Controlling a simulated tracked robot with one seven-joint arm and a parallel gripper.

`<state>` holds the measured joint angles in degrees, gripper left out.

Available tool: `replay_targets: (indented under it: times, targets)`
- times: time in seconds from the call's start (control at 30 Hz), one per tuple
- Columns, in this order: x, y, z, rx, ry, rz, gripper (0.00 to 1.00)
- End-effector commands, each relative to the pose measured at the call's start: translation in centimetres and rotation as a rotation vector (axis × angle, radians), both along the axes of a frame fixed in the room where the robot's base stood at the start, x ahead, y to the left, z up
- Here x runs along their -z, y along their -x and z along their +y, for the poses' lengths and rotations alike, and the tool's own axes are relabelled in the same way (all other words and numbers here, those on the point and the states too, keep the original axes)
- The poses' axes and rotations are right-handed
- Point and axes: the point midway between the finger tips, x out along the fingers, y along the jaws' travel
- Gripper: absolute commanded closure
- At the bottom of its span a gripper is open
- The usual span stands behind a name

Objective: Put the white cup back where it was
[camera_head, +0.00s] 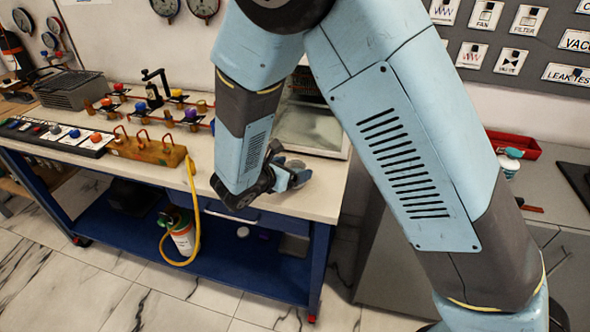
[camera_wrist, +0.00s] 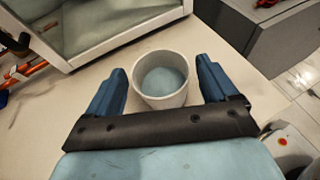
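The white cup (camera_wrist: 162,98) stands upright on the pale worktop in the wrist view, with a blue-grey inside. My gripper (camera_wrist: 161,66) is low at the worktop, its two blue fingers spread on either side of the cup. In the head view my gripper (camera_head: 291,176) is over the front right part of the bench, and my wrist and fingers mostly hide the cup there.
A glass-fronted box (camera_head: 312,128) stands just behind the gripper on the bench (camera_head: 222,208). A wooden block with red hooks (camera_head: 148,148) and a yellow hose (camera_head: 196,215) are to the left. A grey counter (camera_wrist: 245,35) lies beyond a gap to the right.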

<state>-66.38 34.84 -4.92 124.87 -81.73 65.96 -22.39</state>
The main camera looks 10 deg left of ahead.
Motion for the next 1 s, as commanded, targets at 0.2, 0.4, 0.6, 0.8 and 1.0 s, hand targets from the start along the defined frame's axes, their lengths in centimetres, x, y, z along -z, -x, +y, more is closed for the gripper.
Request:
replay_targets:
  times: [0.2,0.4,0.6,0.8,1.0]
  targets:
    - [0.0,0.0,0.0,0.0,0.0,0.0,0.11]
    - [-0.4,0.7,0.4,-0.003,-0.001,-0.001,0.11]
    - [-1.8,3.4,1.8,-0.003,-0.003,0.0,0.11]
    - [-3.2,6.7,3.4,-0.003,-0.003,0.0,0.11]
    - [-4.3,8.9,4.5,-0.003,-0.001,-0.001,0.11]
